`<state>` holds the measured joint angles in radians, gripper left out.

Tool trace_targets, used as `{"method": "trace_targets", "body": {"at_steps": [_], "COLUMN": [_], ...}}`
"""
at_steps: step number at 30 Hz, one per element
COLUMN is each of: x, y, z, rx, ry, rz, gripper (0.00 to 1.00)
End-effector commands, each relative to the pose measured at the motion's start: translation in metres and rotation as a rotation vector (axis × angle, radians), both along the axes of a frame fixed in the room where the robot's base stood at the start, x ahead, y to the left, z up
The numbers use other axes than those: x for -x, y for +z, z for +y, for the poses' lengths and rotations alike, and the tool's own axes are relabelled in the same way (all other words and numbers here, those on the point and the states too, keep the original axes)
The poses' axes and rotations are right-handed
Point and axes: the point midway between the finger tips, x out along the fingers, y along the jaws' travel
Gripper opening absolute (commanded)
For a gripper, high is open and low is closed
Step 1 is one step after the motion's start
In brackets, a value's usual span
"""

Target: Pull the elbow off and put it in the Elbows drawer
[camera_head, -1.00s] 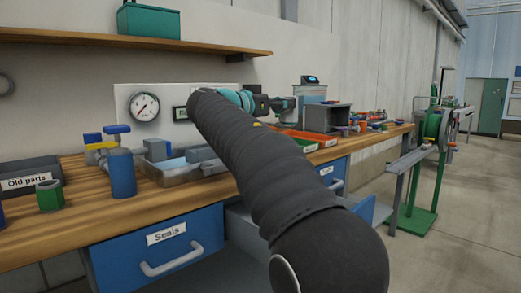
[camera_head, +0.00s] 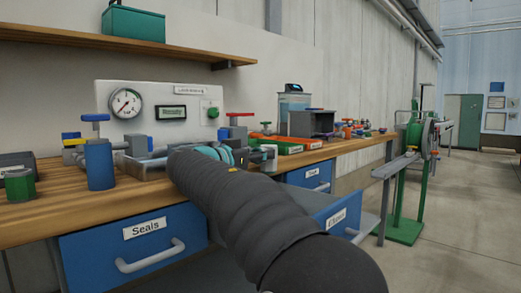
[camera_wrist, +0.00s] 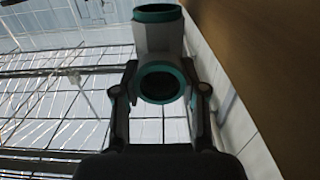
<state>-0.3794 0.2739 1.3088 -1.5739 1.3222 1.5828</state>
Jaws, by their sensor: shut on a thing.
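My gripper (camera_wrist: 160,90) is shut on a grey elbow (camera_wrist: 158,38) with teal rims, seen in the wrist view between the two fingers. One round opening faces the camera and the other end points up in the picture. In the head view my gripper (camera_head: 258,158) is low over the bench's front edge, and the elbow is largely hidden there. A blue drawer (camera_head: 342,212) stands pulled out below the bench, right of my arm. Its label is angled and hard to read, but looks like Elbows.
The Seals drawer (camera_head: 134,245) is shut at the left. The bench (camera_head: 60,212) holds a blue cylinder (camera_head: 99,165), a green part (camera_head: 19,185), and a gauge panel (camera_head: 145,97) behind. A green stand (camera_head: 407,220) is on the floor at the right.

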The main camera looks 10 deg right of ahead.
Motion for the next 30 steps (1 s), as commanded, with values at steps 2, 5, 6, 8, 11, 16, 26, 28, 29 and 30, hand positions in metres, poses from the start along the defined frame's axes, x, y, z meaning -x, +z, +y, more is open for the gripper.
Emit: {"method": "trace_targets", "body": {"at_steps": [2,5,6,8,11,16,26,28,29,30], "x": [0.000,0.000,0.000,0.000,0.000,0.000,0.001,0.004,0.006,0.009], "y": [-0.007,-0.009,-0.009,-0.009,-0.008,-0.009,-0.009,-0.009,-0.009,-0.009], "z": [0.000,0.000,0.000,0.000,0.000,0.000,0.003,0.007,0.010,0.014], "rx": [0.000,0.000,-0.001,-0.001,-0.001,0.000,0.000,0.000,0.000,0.000], "ry": [0.000,0.000,0.000,0.000,0.000,0.001,0.001,0.002,0.003,0.004], "rz": [0.000,0.000,-0.001,-0.001,-0.001,0.000,0.000,0.000,0.000,0.000], "gripper": [0.00,0.00,0.00,0.00,0.00,0.71,0.71,0.71,0.71,0.71]}}
